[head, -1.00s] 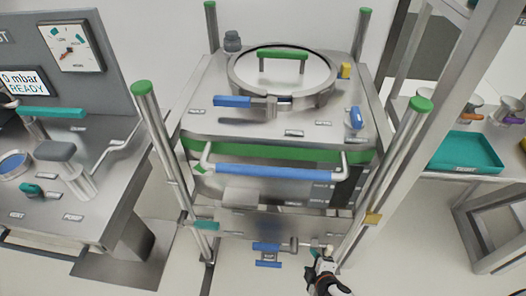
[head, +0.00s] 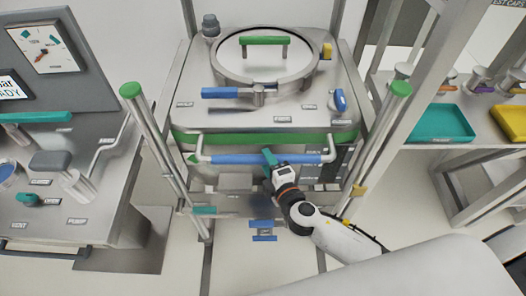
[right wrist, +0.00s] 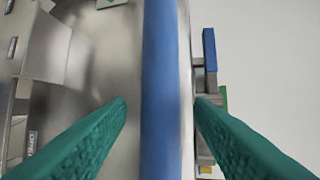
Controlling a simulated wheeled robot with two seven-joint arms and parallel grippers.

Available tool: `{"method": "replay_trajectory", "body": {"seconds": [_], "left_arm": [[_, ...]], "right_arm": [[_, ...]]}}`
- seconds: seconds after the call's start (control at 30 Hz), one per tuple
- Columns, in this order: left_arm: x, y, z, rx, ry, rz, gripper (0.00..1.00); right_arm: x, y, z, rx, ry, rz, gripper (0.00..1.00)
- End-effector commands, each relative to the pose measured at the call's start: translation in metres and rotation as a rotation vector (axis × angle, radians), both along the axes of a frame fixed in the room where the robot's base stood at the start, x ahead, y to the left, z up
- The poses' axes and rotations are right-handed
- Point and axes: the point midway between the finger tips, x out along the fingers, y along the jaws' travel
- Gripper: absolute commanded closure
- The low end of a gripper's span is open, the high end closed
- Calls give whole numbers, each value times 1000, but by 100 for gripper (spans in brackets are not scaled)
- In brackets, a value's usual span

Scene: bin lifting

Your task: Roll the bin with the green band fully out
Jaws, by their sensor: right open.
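The bin with the green band (head: 263,139) stands between upright posts with green caps, its round lid with a green handle on top. A blue push bar (head: 230,159) runs across its front; the bar also shows in the right wrist view (right wrist: 160,90), running lengthwise between my fingers. My right gripper (head: 269,157) is at the bar, right of its middle. Its teal fingers (right wrist: 160,110) are apart on either side of the bar, with gaps to both sides. My left gripper is in neither view now.
A console with a gauge (head: 48,45) and levers stands at the left. A shelf at the right holds a teal tray (head: 438,124) and a yellow tray (head: 499,123). A blue pedal (head: 263,231) sits low at the bin's front. Pale floor lies in front.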

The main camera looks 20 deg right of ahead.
Motion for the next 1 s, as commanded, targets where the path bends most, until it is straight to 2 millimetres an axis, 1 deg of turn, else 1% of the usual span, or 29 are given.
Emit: {"method": "replay_trajectory", "body": {"seconds": [0.03, 0.1, 0.23, 0.37, 0.6, 0.67, 0.9, 1.0], "left_arm": [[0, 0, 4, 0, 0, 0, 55], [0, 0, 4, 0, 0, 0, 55], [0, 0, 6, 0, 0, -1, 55], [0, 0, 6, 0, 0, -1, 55], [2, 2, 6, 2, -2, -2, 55], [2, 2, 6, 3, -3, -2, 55], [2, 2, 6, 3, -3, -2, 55], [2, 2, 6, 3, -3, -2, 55]], "right_arm": [[10, 1, 1, 0, -2, -1, 52], [20, 2, -2, 0, -1, -2, 52], [32, 4, -5, 1, 0, -1, 52], [37, 4, -7, 2, 0, 0, 52], [37, 4, -7, 2, 1, 0, 52], [37, 4, -7, 2, 1, 0, 60], [37, 4, -7, 2, 1, 0, 100], [37, 4, -7, 2, 1, 0, 100]]}}
